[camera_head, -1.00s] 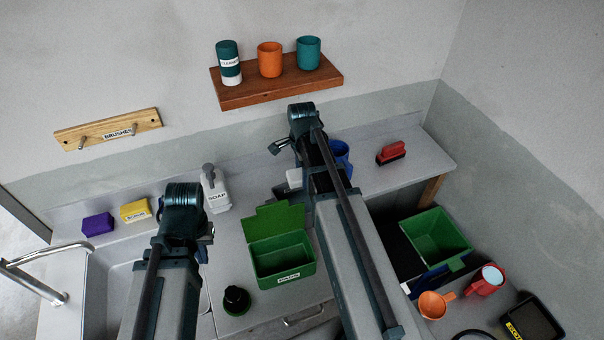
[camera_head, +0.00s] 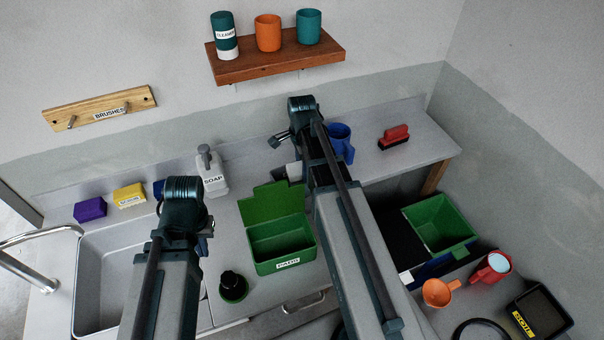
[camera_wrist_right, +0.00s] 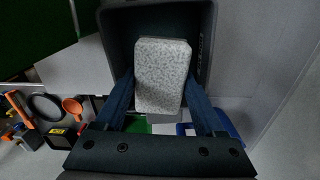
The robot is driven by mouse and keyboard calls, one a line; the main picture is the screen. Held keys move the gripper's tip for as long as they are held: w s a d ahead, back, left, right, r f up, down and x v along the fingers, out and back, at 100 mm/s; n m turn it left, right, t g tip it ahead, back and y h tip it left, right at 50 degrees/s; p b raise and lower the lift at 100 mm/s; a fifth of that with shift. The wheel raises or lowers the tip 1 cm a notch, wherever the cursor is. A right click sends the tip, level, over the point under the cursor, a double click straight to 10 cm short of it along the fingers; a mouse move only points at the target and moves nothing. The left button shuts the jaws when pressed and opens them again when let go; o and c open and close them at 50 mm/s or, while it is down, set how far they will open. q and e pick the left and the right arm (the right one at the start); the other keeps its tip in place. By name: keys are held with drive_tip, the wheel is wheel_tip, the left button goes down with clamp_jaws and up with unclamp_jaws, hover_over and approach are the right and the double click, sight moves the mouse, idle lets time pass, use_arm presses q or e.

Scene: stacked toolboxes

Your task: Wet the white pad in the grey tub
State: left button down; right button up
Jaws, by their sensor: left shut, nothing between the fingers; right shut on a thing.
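The white pad (camera_wrist_right: 161,75) is a pale speckled block in the right wrist view. My right gripper (camera_wrist_right: 160,92) is shut on it, one blue finger along each side. The dark grey tub (camera_wrist_right: 115,32) lies behind the pad in that view, its opening facing the camera. The pad overlaps the opening; its depth inside is unclear, and I see no water. In the head view a bit of the pad (camera_head: 294,171) shows left of my right arm, with the tub mostly hidden there.
A green open-lidded box (camera_head: 285,250) stands just left of my right arm. A soap bottle (camera_head: 212,176), purple block (camera_head: 90,209) and yellow block (camera_head: 130,196) line the counter's back. A blue mug (camera_head: 341,142) and red brush (camera_head: 394,137) are right of my right arm.

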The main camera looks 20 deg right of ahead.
use_arm(q)
drive_tip(key=shift+f, duration=0.15)
use_arm(e)
drive_tip(key=shift+f, duration=0.15)
